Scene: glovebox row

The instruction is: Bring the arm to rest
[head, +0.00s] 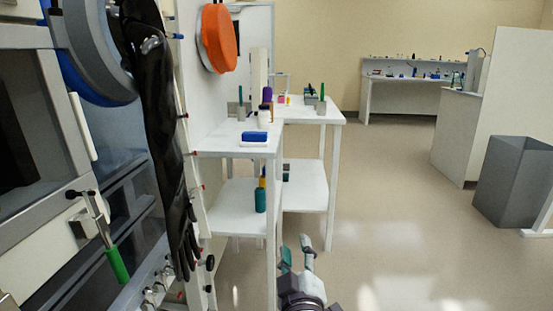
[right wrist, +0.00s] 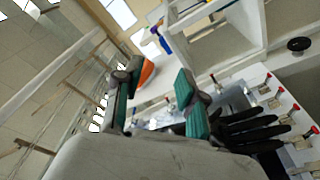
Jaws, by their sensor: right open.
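My right gripper (head: 295,249) shows at the bottom middle of the head view, pointing away from me, in front of the white shelf table. Its two fingers with teal pads are apart, with nothing between them. They also show apart in the right wrist view (right wrist: 160,84), with the black glove beyond them on the right. My left gripper is not in the head view. Most of the right arm is out of the picture.
The glovebox front with a hanging black glove (head: 158,110) and green-handled latch (head: 116,264) stands close on the left. The white shelf table (head: 232,208) carries a blue block (head: 255,136) and bottles. A grey bin (head: 513,182) stands right. The middle floor is clear.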

